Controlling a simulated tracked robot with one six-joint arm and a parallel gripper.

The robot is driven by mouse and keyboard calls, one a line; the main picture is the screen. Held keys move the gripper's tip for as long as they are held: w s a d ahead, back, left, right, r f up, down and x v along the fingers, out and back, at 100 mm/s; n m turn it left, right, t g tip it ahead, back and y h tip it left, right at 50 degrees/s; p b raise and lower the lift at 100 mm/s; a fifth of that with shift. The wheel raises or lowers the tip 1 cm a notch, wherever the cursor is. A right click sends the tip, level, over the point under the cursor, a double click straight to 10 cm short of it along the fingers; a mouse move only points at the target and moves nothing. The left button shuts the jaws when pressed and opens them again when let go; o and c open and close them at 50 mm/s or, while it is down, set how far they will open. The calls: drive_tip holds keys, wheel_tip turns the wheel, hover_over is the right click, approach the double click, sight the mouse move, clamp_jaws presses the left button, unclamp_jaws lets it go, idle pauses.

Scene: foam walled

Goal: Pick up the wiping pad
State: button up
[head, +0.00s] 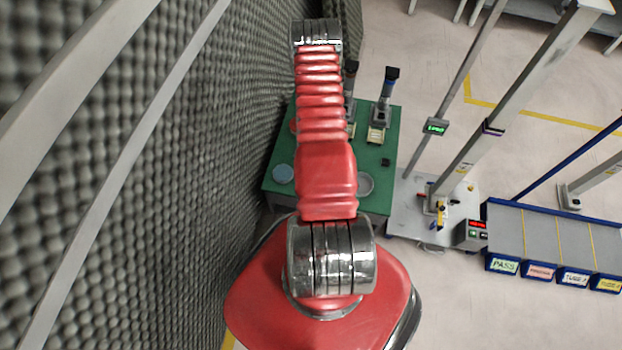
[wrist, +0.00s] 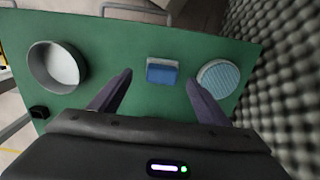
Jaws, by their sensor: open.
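In the wrist view, a small blue block with a pale top edge (wrist: 162,72), which looks like the wiping pad, lies on the green table (wrist: 120,40). My gripper (wrist: 158,82) is open, with its two dark fingers spread apart. The blue block shows between and slightly beyond the fingertips, and nothing is held. How far the fingers are above the table I cannot tell. In the head view my red arm covers the middle of the green table (head: 382,185) and hides the gripper and the block.
In the wrist view, a round pale dish (wrist: 57,67) and a small black block (wrist: 39,112) lie left, and a round light-blue ribbed disc (wrist: 218,76) lies right. Grey foam wall (wrist: 285,60) borders the table closely. Two upright instruments (head: 384,100) stand at the table's back.

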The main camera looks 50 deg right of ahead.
drive_tip(key=shift+w+d+f, duration=0.1)
drive_tip(key=shift+w+f, duration=0.05)
drive_tip(key=shift+f, duration=1.15)
drive_tip(key=shift+w+d+f, duration=0.1)
drive_tip(key=shift+f, duration=1.2)
drive_tip(key=shift+c, duration=0.3)
drive_tip(key=c, duration=1.2)
drive_tip(key=shift+r, duration=0.1)
drive_tip(key=shift+r, duration=4.95)
